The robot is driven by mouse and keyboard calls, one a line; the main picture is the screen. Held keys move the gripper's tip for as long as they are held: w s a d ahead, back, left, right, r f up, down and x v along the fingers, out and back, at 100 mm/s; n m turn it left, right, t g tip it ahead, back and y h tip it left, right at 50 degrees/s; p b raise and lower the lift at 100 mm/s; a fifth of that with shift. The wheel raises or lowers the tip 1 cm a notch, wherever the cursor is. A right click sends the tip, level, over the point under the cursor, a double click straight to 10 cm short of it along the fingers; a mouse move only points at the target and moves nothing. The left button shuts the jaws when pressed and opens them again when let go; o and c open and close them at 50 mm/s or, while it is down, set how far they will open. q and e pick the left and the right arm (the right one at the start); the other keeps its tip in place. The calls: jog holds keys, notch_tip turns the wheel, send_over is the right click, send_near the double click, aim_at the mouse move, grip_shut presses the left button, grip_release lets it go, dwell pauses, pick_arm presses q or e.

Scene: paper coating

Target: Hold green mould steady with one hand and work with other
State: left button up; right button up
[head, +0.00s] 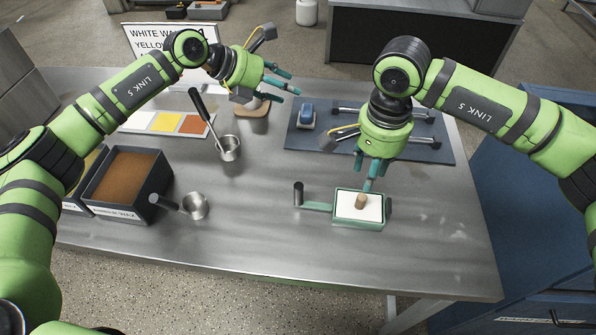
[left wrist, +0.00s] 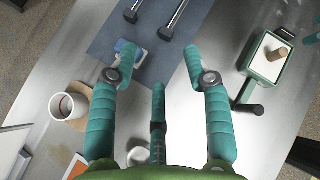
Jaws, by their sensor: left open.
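The green mould (head: 337,216) stands on the metal table, right of centre in the head view, with a white sheet (head: 345,205) on top and a dark upright handle at its left end. A small brown cylinder (head: 361,202) stands on the sheet. The mould also shows at the upper right of the left wrist view (left wrist: 249,83). My right gripper (head: 370,182) points down at the mould's back edge; whether its fingers grip it is unclear. My left gripper (head: 283,84) is open and empty above the back of the table, away from the mould.
A blue block (head: 307,117) and metal bars lie on a dark blue mat (head: 300,146). A cup sits on a wooden coaster (left wrist: 78,122). The front middle is clear.

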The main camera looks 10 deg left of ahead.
pick_arm(q)
jog(key=s+d+f+m+g+y, duration=0.2)
jog(key=s+d+f+m+g, duration=0.3)
jog(key=s, duration=0.3)
jog(key=m+y, duration=0.6)
jog(key=m, duration=0.1)
send_over(298, 195)
jog(key=w, duration=0.2)
jog(key=f, duration=0.3)
jog(key=shift+s+f+g, duration=0.25)
jog(key=shift+g, duration=0.05)
jog(key=shift+s+f+m+y, duration=0.15)
jog(key=shift+f+m+y, duration=0.05)
jog(key=shift+m+y, duration=0.2)
jog(key=shift+a+f, duration=0.1)
jog(key=shift+f, duration=3.45)
grip_shut()
